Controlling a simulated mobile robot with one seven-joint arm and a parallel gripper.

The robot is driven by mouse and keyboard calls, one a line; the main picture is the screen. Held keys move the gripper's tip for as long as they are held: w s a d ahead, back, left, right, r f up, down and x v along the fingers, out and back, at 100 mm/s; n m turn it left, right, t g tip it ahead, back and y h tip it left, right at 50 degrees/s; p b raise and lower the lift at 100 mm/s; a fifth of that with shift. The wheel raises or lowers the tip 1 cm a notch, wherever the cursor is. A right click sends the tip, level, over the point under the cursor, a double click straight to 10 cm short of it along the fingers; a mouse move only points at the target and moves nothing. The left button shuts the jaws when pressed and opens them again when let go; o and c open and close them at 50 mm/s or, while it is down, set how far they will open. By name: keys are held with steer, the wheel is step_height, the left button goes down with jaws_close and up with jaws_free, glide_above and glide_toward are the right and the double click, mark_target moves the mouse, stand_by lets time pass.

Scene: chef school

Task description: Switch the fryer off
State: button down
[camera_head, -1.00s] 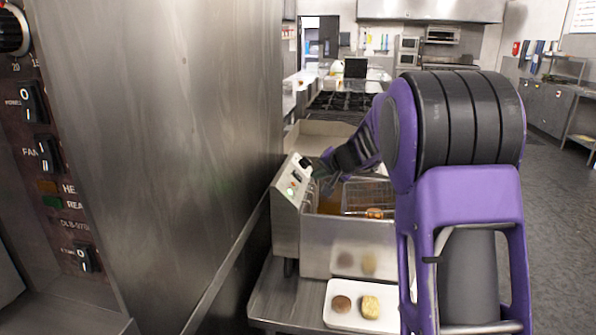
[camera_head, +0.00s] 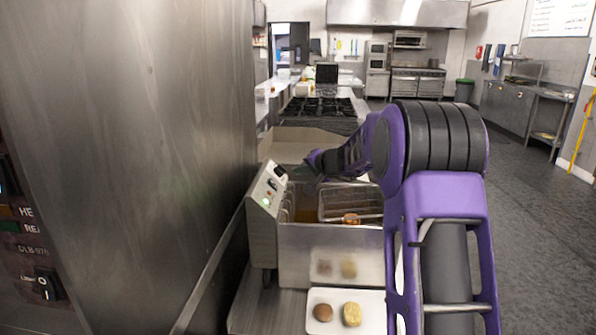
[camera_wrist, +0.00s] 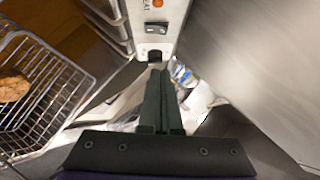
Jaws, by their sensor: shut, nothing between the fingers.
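The fryer (camera_head: 325,245) stands on a low metal counter, with its slanted control panel (camera_head: 259,206) on the left side. In the wrist view, the panel (camera_wrist: 172,14) shows a black rocker switch (camera_wrist: 156,28), an orange light (camera_wrist: 158,4) and a round black knob (camera_wrist: 154,56). My gripper (camera_wrist: 158,74) is shut and empty, its tips just short of the knob in that view; I cannot tell whether they touch. In the head view, my gripper (camera_head: 312,162) is right of the panel's top.
A wire basket (camera_head: 345,203) with a brown food piece sits in the fryer. A white tray (camera_head: 338,328) with two food pieces lies in front. A tall steel wall (camera_head: 140,140) and another appliance's switches (camera_head: 44,284) are at left. Open floor (camera_head: 530,240) lies at right.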

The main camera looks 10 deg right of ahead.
mark_target(272, 180)
steer(key=x, duration=0.3)
steer(key=p+x, duration=0.1)
steer(key=x, duration=0.2)
steer(key=s+a+x, duration=0.1)
steer(key=x, duration=0.2)
steer(key=shift+a+f, duration=0.1)
steer(key=shift+f, duration=0.25)
steer(key=shift+w+a+f, duration=0.25)
steer(key=shift+a+f, duration=0.2)
steer(key=shift+a, duration=0.2)
steer(key=shift+p, duration=0.3)
